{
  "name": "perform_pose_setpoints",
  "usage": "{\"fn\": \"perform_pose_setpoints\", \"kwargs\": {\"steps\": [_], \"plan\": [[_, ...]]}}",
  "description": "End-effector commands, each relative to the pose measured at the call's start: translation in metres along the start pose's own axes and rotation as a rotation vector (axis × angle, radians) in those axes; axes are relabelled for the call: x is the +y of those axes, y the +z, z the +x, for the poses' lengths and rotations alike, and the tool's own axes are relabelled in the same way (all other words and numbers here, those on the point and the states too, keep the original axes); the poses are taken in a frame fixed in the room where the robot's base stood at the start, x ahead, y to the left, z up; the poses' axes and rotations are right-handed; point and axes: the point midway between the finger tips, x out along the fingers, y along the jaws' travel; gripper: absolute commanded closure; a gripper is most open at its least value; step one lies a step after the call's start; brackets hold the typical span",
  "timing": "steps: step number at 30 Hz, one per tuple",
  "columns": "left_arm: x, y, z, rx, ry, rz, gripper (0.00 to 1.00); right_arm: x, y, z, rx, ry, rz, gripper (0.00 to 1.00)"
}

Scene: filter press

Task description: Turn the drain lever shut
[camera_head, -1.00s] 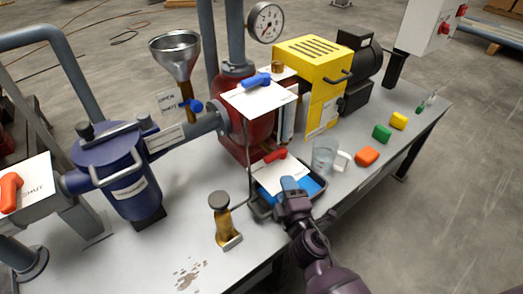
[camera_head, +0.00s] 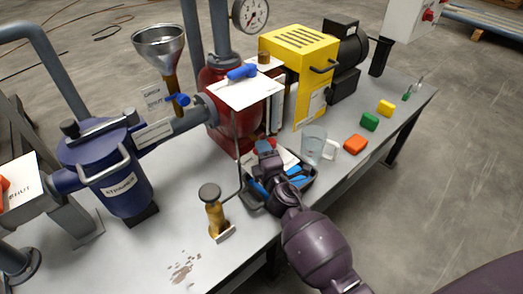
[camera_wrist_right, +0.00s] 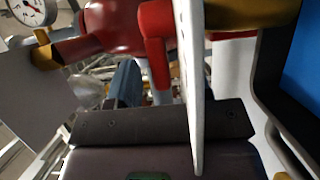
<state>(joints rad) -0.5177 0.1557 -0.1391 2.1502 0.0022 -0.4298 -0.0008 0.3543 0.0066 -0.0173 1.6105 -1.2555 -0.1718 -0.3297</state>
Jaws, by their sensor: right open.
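A red lever (camera_head: 265,143) with a white plate (camera_head: 287,157) sits above the black tray (camera_head: 247,203) at the foot of the red vessel; I take it for the drain lever. My right gripper (camera_head: 266,152) is open at this lever and hides much of it and the plate. In the right wrist view the red lever (camera_wrist_right: 156,55) is close ahead, beside the white plate (camera_wrist_right: 190,80), which is seen edge-on. One blue-grey finger (camera_wrist_right: 127,85) shows left of the lever. I cannot tell whether it touches. My left gripper is not in view.
A brass post (camera_head: 213,215) with a knob stands left. A blue lever (camera_head: 241,72) on a white plate (camera_head: 250,92) is above. Front-left table is mostly clear.

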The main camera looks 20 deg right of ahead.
Motion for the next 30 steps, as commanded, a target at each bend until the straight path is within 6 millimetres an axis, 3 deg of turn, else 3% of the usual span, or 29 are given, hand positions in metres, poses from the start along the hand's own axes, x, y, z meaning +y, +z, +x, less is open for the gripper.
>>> {"fn": "perform_pose_setpoints", "kwargs": {"steps": [13, 14, 22, 30], "plan": [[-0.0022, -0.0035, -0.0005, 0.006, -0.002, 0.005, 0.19, 0.0002, 0.0003, 0.0099, -0.001, 0.000, 0.001, 0.55], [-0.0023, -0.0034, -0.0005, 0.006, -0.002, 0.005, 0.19, 0.0002, 0.0003, 0.0099, -0.001, 0.000, 0.001, 0.57], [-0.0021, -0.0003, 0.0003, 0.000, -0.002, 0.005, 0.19, 0.0001, 0.0003, 0.0097, -0.001, 0.000, 0.001, 0.98], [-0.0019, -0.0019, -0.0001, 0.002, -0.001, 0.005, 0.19, 0.0010, 0.0013, 0.0090, 0.016, 0.000, 0.000, 1.00]]}}
